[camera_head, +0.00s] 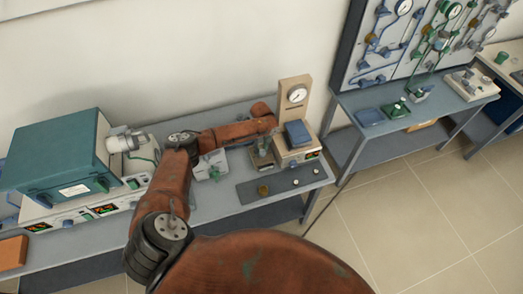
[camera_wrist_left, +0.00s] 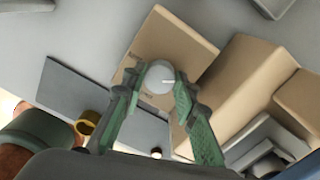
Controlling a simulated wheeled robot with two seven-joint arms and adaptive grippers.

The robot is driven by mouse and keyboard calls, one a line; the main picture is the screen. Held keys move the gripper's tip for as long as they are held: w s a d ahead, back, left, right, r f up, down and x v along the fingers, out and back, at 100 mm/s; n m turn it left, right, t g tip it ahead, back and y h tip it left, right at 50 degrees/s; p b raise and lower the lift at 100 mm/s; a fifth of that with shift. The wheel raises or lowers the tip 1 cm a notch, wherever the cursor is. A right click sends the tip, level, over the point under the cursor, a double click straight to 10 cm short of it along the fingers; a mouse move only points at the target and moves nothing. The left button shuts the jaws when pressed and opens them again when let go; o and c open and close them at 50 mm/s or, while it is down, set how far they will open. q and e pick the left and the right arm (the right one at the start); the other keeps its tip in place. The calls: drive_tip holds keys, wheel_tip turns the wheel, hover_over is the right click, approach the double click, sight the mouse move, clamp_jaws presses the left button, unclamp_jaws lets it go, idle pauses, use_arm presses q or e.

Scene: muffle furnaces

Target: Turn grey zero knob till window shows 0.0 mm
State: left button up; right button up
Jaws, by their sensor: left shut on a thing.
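The grey zero knob (camera_wrist_left: 158,77) is round with a light mark on its face. It sits on a tan box (camera_wrist_left: 165,40) in the left wrist view. The green fingers of my left gripper (camera_wrist_left: 157,84) are closed around the knob from both sides. In the head view my left gripper (camera_head: 263,152) points down at the left side of a tan instrument (camera_head: 295,160), and the knob is hard to make out there. The instrument has a white round dial (camera_head: 297,94) on its upright and a small lit window (camera_head: 312,156) in front; its reading is too small to tell. My right gripper is out of view.
A dark mat (camera_head: 245,192) with a brass piece (camera_head: 263,190) and small weights lies in front of the instrument. A blue block (camera_head: 298,133) rests on the instrument. A teal furnace (camera_head: 60,150) stands left on the bench. A second bench (camera_head: 390,135) is at right.

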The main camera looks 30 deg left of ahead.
sight(262, 152)
use_arm(q)
drive_tip(key=shift+d, duration=0.15)
drive_tip(key=o, duration=1.1)
drive_tip(key=shift+o, duration=0.2)
drive_tip(key=shift+r, duration=0.3)
wheel_tip(262, 152, up, 11)
drive_tip(key=shift+r, duration=0.2)
